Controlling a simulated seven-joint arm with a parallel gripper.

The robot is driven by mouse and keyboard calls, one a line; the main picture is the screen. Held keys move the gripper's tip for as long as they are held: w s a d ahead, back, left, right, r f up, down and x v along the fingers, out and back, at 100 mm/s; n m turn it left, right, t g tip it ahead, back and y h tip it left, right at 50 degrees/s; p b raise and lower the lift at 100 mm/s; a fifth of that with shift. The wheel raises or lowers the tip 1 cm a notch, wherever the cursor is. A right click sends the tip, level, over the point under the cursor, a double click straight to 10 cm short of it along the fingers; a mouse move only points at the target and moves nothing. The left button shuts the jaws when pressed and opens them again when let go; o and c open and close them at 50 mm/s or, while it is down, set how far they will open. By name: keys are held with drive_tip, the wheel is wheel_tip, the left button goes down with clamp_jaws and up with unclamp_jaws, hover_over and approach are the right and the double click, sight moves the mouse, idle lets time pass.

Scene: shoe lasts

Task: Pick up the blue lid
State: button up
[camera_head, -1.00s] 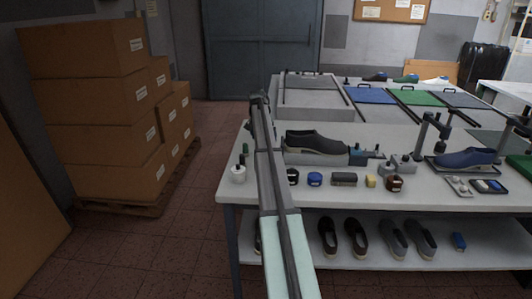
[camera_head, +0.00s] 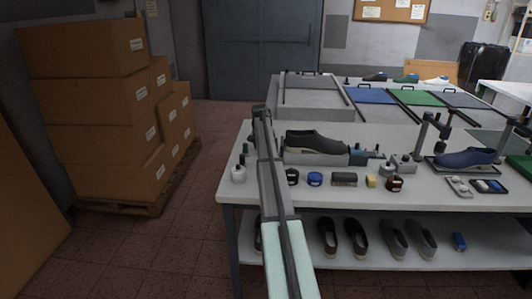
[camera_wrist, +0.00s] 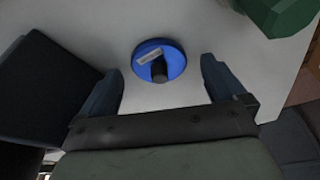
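The blue lid (camera_wrist: 172,54) is a round disc with a dark knob and a pale label. In the wrist view it lies on a light surface, at the upper middle. My gripper (camera_wrist: 160,66) is open, one finger on each side of the lid in the picture, with nothing held. The fingers do not appear to touch it; the height gap is hard to judge. In the head view my arm hides most of the gripper, and I cannot make out this lid for sure.
A green object (camera_wrist: 276,14) is close by at the upper right of the wrist view, and a dark block (camera_wrist: 45,75) is at left.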

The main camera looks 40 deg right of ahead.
drive_tip(key=c, duration=1.1)
drive_tip(key=shift+r, duration=0.2)
wheel_tip(320, 180, up, 9)
drive_tip(key=s+a+r+n+y, duration=0.1)
drive_tip(key=s+a+n, duration=0.3)
drive_tip(key=a, duration=1.2)
drive_tip(key=s+a+r+n+t, duration=0.1)
drive_tip(key=s+a, duration=0.6)
drive_tip(key=a, duration=1)
drive_tip(key=s+a+r+n+y, duration=0.1)
drive_tip(key=s+a+n, duration=0.3)
drive_tip(key=a, duration=1.2)
drive_tip(key=s+d+m, duration=0.3)
drive_tip(key=s+d, duration=0.2)
drive_tip(key=d, duration=1.1)
drive_tip(key=s+d+f+m+h, duration=0.1)
drive_tip(key=s+d+m, duration=0.2)
drive_tip(key=d, duration=1.3)
drive_tip(key=s+d+f+m+g+h, duration=0.1)
drive_tip(key=s+d+m, duration=0.2)
drive_tip(key=s+d, duration=0.5)
drive_tip(key=d, duration=0.8)
drive_tip(key=shift+s+f, duration=0.15)
drive_tip(key=shift+s, duration=0.15)
